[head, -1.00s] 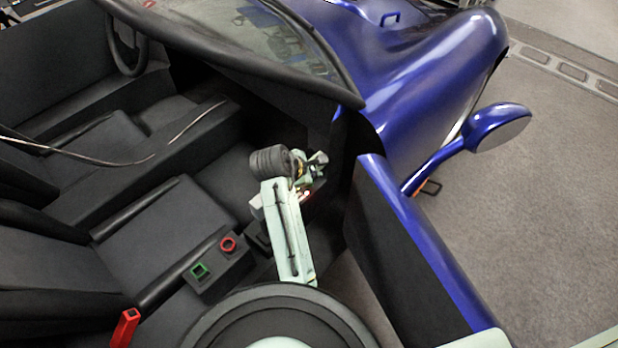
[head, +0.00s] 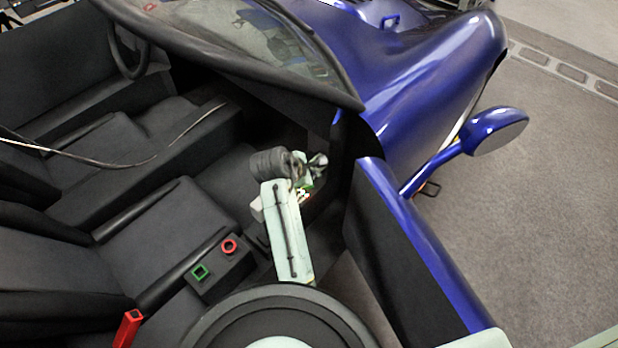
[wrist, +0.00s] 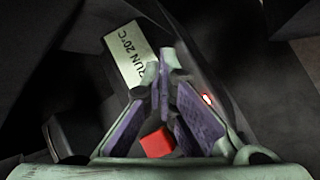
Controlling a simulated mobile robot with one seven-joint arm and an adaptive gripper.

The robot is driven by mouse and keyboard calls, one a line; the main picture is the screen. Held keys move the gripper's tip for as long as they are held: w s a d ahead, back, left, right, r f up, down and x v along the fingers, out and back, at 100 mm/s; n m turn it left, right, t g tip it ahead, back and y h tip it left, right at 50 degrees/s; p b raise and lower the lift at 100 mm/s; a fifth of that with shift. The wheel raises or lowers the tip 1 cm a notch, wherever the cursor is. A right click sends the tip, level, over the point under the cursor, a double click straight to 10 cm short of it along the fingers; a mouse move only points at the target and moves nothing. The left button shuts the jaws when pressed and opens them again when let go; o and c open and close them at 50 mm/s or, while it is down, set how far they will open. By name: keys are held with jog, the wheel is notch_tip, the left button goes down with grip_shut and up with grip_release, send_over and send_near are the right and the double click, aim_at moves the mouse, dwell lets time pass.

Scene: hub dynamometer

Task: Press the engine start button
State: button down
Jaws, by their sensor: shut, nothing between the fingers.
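My gripper (head: 317,162) is in the car's footwell, near the inner front corner by the open door. In the wrist view its two fingertips (wrist: 158,62) are together, with nothing held between them. A pale label reading "RUN 20°C" (wrist: 130,56) lies just beyond the tips. A red block (wrist: 157,143) shows through the gap between the finger bases, and a small glowing red light (wrist: 207,99) is right of the fingers. I cannot tell which of these, if any, is the engine start button. Contact at the tips cannot be judged.
The open blue door (head: 425,250) stands right of my arm. The windscreen frame (head: 250,65) is above. A thin cable (head: 110,163) crosses the seats.

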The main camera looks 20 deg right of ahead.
jog(key=shift+r, duration=0.3)
notch_tip(320, 180, up, 6)
jog(key=p, duration=0.6)
jog(key=shift+p, duration=0.4)
jog(key=shift+f, duration=0.15)
